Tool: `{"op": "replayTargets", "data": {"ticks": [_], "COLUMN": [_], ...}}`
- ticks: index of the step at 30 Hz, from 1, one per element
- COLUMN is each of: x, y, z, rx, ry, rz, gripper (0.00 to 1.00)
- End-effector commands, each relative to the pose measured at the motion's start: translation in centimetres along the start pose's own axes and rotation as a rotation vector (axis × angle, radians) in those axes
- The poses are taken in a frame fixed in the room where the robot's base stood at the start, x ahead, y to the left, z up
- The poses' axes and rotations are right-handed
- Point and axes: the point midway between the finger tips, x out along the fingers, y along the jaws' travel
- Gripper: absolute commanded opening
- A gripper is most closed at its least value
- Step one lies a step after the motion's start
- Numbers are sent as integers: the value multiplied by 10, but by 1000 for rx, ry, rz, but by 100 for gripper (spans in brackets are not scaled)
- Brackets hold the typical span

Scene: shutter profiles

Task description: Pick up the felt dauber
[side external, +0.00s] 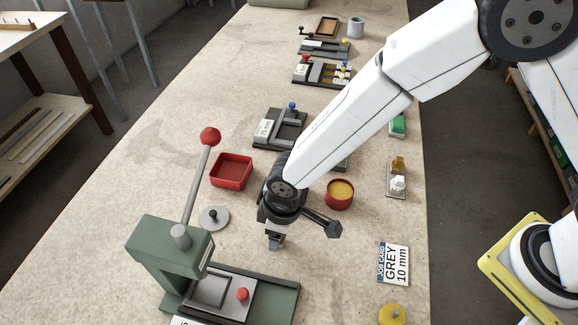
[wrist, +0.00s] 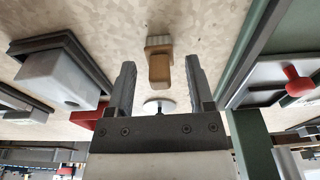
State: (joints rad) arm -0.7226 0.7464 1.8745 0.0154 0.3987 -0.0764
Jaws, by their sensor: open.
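The felt dauber appears in the wrist view as a small tan wooden block (wrist: 160,70) with a paler, greyish pad at its upper end. My gripper (wrist: 160,66) is open, and the block shows in the gap between its two fingers, with bare space on either side. I cannot tell how far below the fingertips it lies. In the side external view my gripper (side external: 275,243) points down low over the bench, to the right of the green press. The dauber cannot be made out there, likely hidden by the gripper.
The green press (side external: 170,255) with its red-knobbed lever stands close by. A red tray (side external: 231,171), a round grey lid (side external: 214,218) and a red tin (side external: 340,194) lie around the gripper. A job card (side external: 393,265) reads GREY 10 mm. Bench between gripper and card is clear.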

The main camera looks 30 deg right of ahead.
Motion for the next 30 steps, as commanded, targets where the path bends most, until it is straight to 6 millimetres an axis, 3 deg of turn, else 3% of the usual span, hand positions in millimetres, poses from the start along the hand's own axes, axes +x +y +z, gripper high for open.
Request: {"op": "replayTargets", "data": {"ticks": [2,6,8,9,22,30], "x": [0,0,0,0,-3,-22], "y": [0,0,0,0,0,0], "z": [0,0,0,0,-1,-4], "rx": [0,0,0,0,0,0], "ry": [0,0,0,0,1,3], "rz": [0,0,0,0,0,-1], "gripper": [68,23,4,0,0,0]}}
